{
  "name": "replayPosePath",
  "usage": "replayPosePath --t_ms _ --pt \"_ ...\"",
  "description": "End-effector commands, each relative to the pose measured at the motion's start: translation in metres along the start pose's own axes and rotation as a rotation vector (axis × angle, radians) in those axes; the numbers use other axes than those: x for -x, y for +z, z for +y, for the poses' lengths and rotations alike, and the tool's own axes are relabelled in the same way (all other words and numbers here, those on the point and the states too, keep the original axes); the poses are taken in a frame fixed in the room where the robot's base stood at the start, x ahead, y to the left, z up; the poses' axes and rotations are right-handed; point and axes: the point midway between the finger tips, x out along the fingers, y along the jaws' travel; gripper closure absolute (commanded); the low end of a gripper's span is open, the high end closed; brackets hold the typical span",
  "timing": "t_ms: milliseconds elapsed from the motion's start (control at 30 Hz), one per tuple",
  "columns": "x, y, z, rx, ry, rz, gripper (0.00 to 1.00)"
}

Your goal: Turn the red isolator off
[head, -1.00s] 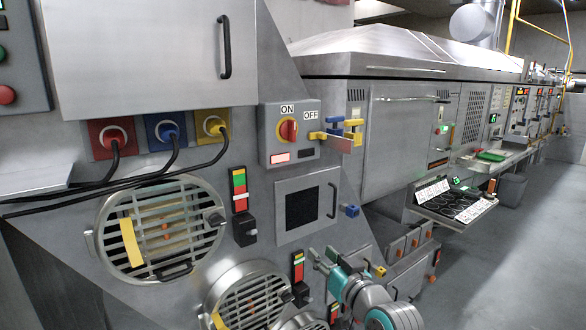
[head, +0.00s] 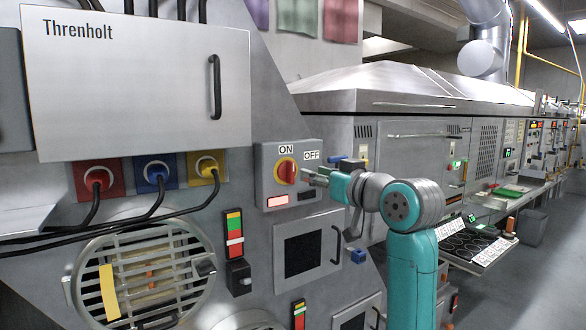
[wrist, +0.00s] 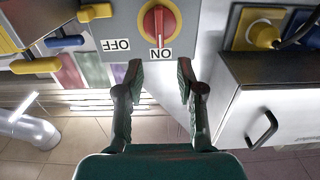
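The red isolator knob (head: 286,171) sits on a yellow disc on a grey switch box (head: 264,186) marked ON and OFF. Its bar stands upright, in line with the ON label; OFF is to the right in the head view. In the upside-down wrist view the knob (wrist: 158,20) is at the top centre, its bar pointing at ON. My gripper (head: 316,176) is just right of the knob in the head view. In the wrist view my gripper (wrist: 159,69) is open and empty, its two fingers apart on either side of the knob's line, short of the knob.
Below the knob, the left lamp (head: 277,201) is lit pink and the right one is dark. Yellow and blue levers (wrist: 62,42) stick out beside the box. A cabinet with a handle (head: 215,87) and cabled sockets (head: 155,180) lie to the left.

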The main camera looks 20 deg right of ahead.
Motion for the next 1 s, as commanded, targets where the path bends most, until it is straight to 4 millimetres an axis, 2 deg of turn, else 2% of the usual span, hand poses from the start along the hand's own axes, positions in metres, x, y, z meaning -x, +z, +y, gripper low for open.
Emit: replayPosePath --t_ms 300,500,700,1000 --pt "-0.055 0.001 -0.001 -0.002 -0.002 -0.002 0.62" --pt "-0.083 0.0 0.0 0.0 0.0 -0.001 0.62" --pt "-0.096 0.001 0.0 -0.001 0.0 0.0 0.62" --pt "-0.098 0.001 0.0 0.0 0.0 0.0 0.62"
